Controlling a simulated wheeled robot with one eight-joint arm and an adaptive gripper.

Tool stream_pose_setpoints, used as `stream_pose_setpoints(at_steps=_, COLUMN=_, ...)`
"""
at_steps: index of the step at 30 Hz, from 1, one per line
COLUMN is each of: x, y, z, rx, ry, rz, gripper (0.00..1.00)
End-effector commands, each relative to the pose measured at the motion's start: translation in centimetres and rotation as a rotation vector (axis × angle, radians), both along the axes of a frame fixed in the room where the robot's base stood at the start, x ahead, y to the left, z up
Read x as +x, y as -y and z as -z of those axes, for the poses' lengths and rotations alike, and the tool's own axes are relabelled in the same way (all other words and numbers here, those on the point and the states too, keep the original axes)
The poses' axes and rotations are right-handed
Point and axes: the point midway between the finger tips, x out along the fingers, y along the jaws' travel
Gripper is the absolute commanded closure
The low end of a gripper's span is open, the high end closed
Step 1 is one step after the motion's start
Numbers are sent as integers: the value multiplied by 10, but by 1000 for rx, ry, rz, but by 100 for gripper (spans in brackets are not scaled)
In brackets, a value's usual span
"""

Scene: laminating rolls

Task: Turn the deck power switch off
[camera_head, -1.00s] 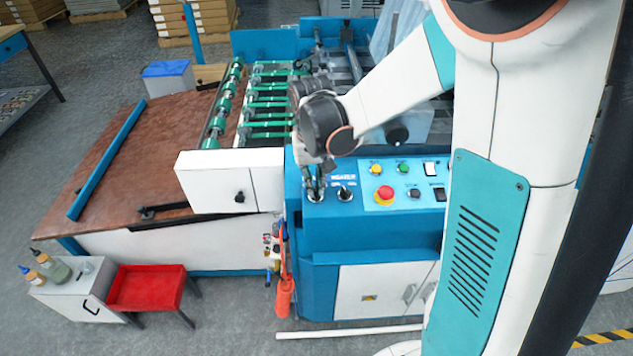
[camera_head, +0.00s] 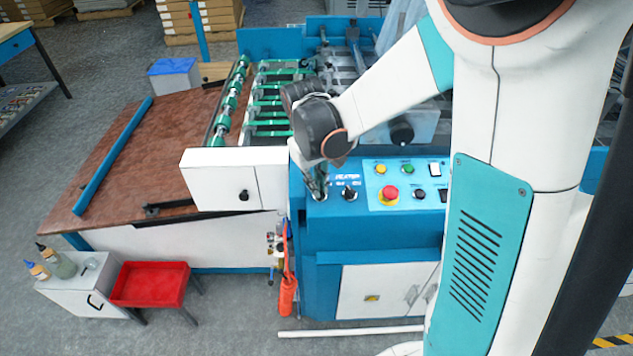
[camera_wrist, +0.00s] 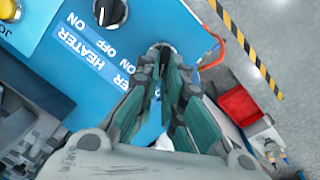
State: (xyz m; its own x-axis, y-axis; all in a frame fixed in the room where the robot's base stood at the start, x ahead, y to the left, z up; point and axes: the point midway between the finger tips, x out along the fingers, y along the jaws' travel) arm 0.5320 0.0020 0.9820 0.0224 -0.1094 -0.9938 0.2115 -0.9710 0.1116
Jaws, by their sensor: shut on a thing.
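The blue control panel (camera_head: 330,220) of the laminating machine is in the middle of the head view. My gripper (camera_head: 319,193) reaches down to its left end, at the leftmost switch. In the wrist view, my gripper (camera_wrist: 160,58) is shut on a dark round switch knob (camera_wrist: 161,47). The fingers cover most of the knob, so its pointer setting cannot be read. The label beside it is partly hidden and shows "ER" and "ON". The heater knob (camera_wrist: 110,12), a black knob on a pale ring, sits beside it; in the head view the heater knob (camera_head: 348,193) is just right of my gripper.
A red stop button (camera_head: 388,193), a yellow button (camera_head: 381,169) and a green button (camera_head: 408,169) are further right on the panel. A white box housing (camera_head: 220,180) stands left of my gripper. A red tray (camera_head: 150,284) and orange bottle (camera_head: 287,296) are lower left.

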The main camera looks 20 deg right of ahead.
Motion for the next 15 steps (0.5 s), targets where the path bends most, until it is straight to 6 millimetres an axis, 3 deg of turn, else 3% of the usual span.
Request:
stream_pose_setpoints(at_steps=6, x=-1, y=0, z=1, rx=1, ry=-2, rz=-1, gripper=100)
stream_pose_setpoints(at_steps=7, x=-1, y=0, z=1, rx=1, ry=-2, rz=0, gripper=85)
stream_pose_setpoints(at_steps=9, x=-1, y=0, z=1, rx=1, ry=-1, rz=0, gripper=72)
stream_pose_setpoints(at_steps=15, x=-1, y=0, z=1, rx=1, ry=-1, rz=0, gripper=72)
